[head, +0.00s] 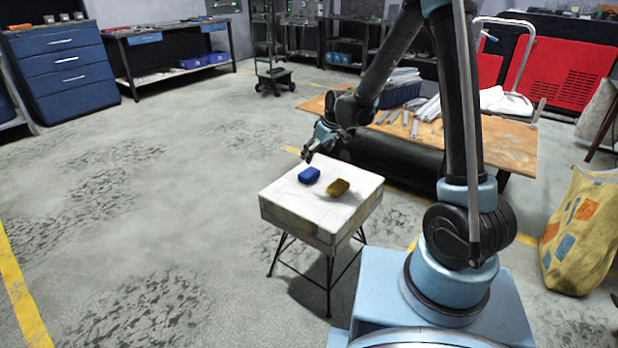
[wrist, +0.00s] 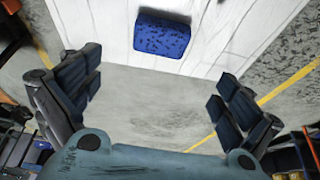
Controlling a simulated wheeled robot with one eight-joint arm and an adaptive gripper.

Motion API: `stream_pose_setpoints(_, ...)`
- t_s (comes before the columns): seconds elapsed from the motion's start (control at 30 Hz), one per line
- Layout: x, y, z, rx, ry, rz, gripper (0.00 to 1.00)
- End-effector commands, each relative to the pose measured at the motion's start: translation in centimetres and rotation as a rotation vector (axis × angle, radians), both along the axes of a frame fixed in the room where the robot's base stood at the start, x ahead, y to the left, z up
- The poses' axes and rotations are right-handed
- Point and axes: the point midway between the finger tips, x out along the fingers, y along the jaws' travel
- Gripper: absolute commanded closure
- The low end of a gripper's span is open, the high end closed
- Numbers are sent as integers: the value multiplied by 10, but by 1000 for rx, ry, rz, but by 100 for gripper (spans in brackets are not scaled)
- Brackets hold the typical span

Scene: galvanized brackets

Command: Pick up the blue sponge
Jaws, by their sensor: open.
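The blue sponge (head: 309,175) lies on a small white-topped table (head: 290,217) in the head view. In the wrist view the sponge (wrist: 162,37) rests near the edge of the white tabletop (wrist: 108,30), above and between the fingers. My gripper (head: 308,157) is just past the table's far edge, above the level of the sponge and not touching it.
A mustard-yellow sponge (head: 338,187) lies right of the blue one. A wooden workbench (head: 490,143) with metal brackets (head: 428,108) stands behind my arm. A patterned bag (head: 578,232) stands at the right. The floor left of the small table is clear.

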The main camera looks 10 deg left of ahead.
Motion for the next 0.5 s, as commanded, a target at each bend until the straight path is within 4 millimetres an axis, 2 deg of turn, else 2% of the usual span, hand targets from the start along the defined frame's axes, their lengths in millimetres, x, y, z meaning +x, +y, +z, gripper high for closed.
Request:
stream_pose_setpoints(0.3,6,13,-36,0,0,1,2)
stream_pose_setpoints(0.5,9,19,-53,0,0,0,2)
